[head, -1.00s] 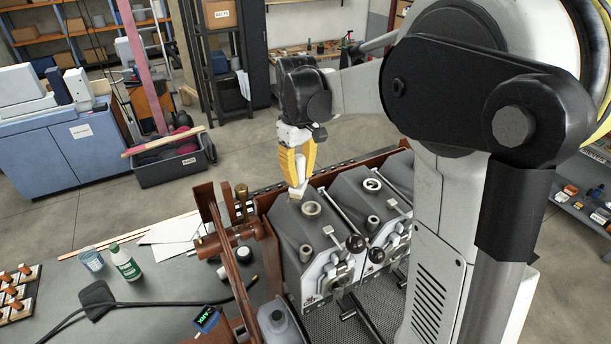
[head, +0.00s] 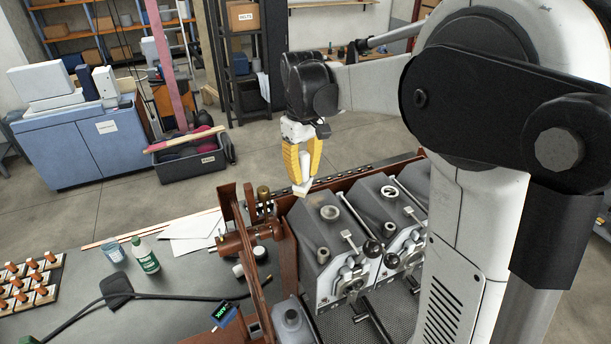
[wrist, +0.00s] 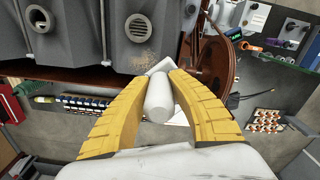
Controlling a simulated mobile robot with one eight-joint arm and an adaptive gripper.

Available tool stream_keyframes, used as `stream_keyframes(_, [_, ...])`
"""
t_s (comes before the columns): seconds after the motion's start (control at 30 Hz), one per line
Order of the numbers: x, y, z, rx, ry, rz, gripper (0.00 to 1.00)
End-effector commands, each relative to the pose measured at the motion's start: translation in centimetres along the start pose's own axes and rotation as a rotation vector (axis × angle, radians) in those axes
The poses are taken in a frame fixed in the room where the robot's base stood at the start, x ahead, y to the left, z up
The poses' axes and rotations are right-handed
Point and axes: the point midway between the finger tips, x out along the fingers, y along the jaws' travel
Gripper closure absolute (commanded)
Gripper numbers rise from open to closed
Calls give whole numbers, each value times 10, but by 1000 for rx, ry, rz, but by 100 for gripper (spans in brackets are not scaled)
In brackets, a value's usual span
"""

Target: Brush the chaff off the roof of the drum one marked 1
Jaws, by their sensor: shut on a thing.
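My gripper (head: 303,178), with yellow fingers, is shut on a brush with a thick white handle (wrist: 158,98) and a pale flat head (wrist: 166,66). The brush (head: 301,189) is at the back left edge of the left drum's dark grey roof (head: 312,225); whether it touches cannot be told. Tan chaff specks (wrist: 141,60) lie on this roof in the wrist view, between its round port (wrist: 139,28) and the brush head. I cannot read a number on the drum's front.
A second drum (head: 385,200) stands close on the right. A rust-brown frame (head: 365,168) runs behind both drums, with a brown upright and pipe (head: 240,240) at left.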

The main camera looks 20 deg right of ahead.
Motion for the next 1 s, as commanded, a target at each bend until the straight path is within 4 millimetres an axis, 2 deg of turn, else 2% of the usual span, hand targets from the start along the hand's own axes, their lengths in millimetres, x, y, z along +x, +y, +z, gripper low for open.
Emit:
stream_keyframes(0.1, [-14, -2, -2, 0, 0, 0, 100])
stream_keyframes(0.33, [-28, -4, -4, 0, 0, 0, 100])
stream_keyframes(1.0, [-24, -4, -4, 1, 0, 0, 100])
